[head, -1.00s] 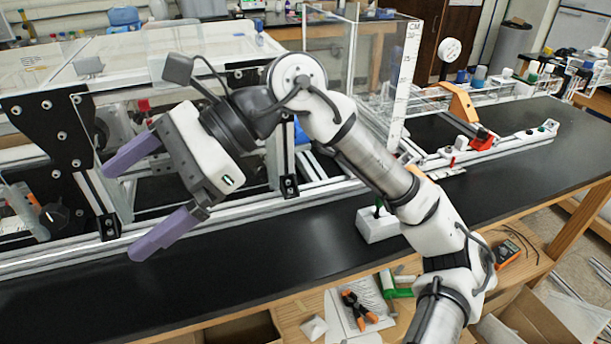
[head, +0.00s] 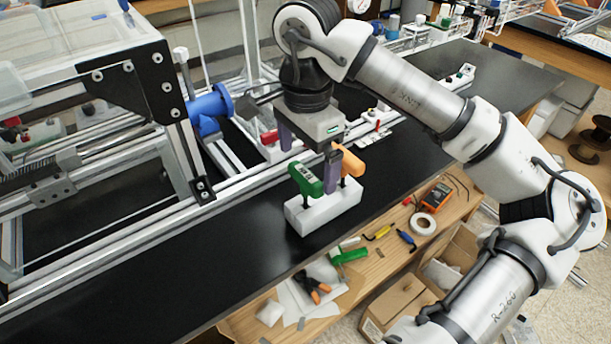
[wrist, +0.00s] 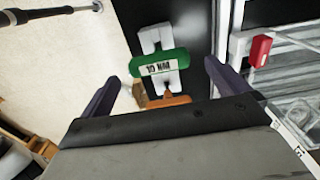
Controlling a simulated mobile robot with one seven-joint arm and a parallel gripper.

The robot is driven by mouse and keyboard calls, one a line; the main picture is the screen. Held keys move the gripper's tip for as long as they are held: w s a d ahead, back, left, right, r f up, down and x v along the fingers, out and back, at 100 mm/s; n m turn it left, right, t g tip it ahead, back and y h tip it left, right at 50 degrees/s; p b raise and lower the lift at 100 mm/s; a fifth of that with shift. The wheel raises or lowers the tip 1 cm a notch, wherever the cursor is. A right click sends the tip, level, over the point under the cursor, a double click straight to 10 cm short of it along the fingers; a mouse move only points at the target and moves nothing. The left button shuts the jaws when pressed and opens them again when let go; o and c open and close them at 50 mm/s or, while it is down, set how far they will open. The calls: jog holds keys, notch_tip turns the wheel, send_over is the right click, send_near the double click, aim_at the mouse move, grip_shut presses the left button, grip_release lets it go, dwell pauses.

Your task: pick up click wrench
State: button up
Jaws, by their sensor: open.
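A white block (head: 322,214) stands on the black bench top and holds two upright tools, one with a green handle (head: 305,180) and one with an orange handle (head: 349,159). The green handle (wrist: 158,63) carries a white label; neither handle shows me for certain which is the click wrench. My gripper (head: 308,168) points down just above the block, open and empty. In the wrist view the green handle lies between its purple fingers, and the orange handle (wrist: 168,101) is partly hidden by the gripper body. I cannot tell the remaining height exactly.
An aluminium extrusion frame (head: 110,232) with a blue part (head: 210,105) stands left of and behind the block. A lower wooden shelf (head: 375,262) in front holds clamps, small tools, tape and an orange meter. The black bench left of the block is clear.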

aim_at(306, 185)
jog(key=shift+s+f+p, duration=0.1)
jog(key=shift+f+p, duration=1)
jog(key=shift+f, duration=2.25)
jog(key=c, duration=1)
jog(key=shift+r, duration=0.1)
notch_tip(306, 185, up, 20)
jog(key=shift+a+f+b, duration=0.1)
jog(key=shift+b, duration=1.05)
